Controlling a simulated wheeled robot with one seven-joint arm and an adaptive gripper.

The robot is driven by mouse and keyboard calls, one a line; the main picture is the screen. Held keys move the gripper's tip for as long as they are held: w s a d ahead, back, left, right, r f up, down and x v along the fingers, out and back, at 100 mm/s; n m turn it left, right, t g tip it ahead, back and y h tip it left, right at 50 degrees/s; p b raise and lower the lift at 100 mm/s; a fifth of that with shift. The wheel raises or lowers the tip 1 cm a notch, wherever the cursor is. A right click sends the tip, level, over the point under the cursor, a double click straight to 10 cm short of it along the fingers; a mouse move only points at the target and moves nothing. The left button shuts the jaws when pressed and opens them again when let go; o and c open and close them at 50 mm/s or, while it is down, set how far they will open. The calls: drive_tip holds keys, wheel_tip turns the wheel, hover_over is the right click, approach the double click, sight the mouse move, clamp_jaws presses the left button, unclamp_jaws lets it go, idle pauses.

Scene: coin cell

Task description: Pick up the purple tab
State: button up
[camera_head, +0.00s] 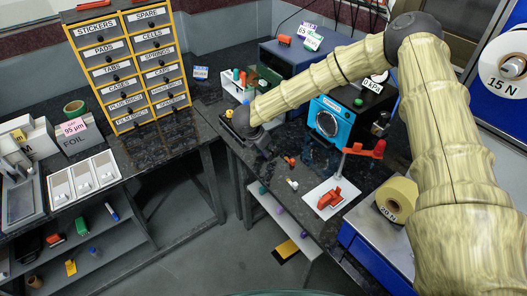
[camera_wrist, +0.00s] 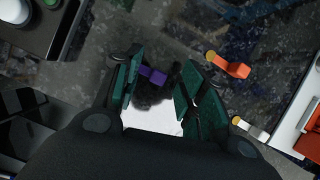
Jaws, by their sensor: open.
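The purple tab (camera_wrist: 152,75) is a small dark-purple piece in the wrist view. It lies between the two green fingers of my gripper (camera_wrist: 158,82), nearer the left finger. I cannot tell whether that finger touches it. The fingers are apart. The tab lies over a fuzzy dark patch beside a white surface (camera_wrist: 150,121), partly hidden by my gripper. In the head view my gripper (camera_head: 238,124) is low over the left end of the dark bench, and the tab cannot be made out there.
An orange piece (camera_wrist: 230,66) lies right of the fingers, with a small white-and-yellow piece (camera_wrist: 250,129) below it. In the head view a blue round-windowed machine (camera_head: 328,122), a white plate with a red clamp (camera_head: 330,198) and a labelled drawer cabinet (camera_head: 130,68) stand around.

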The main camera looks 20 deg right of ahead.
drive_tip(key=shift+d+f, duration=0.15)
drive_tip(key=shift+f, duration=0.2)
drive_tip(key=c, duration=0.8)
drive_tip(key=shift+r, duration=0.15)
drive_tip(key=shift+w+r+b, duration=0.1)
drive_tip(key=shift+r+b, duration=0.35)
drive_tip(key=shift+r, duration=0.15)
drive_tip(key=shift+r+b, duration=0.45)
drive_tip(key=shift+r, duration=0.5)
drive_tip(key=s+a+b, duration=0.1)
drive_tip(key=s+a, duration=0.1)
drive_tip(key=s, duration=0.3)
drive_tip(key=s+a+r+b, duration=0.1)
drive_tip(key=s, duration=0.4)
drive_tip(key=s+a+b, duration=0.2)
drive_tip(key=s, duration=0.3)
drive_tip(key=shift+a+r, duration=0.3)
drive_tip(key=shift+a, duration=0.05)
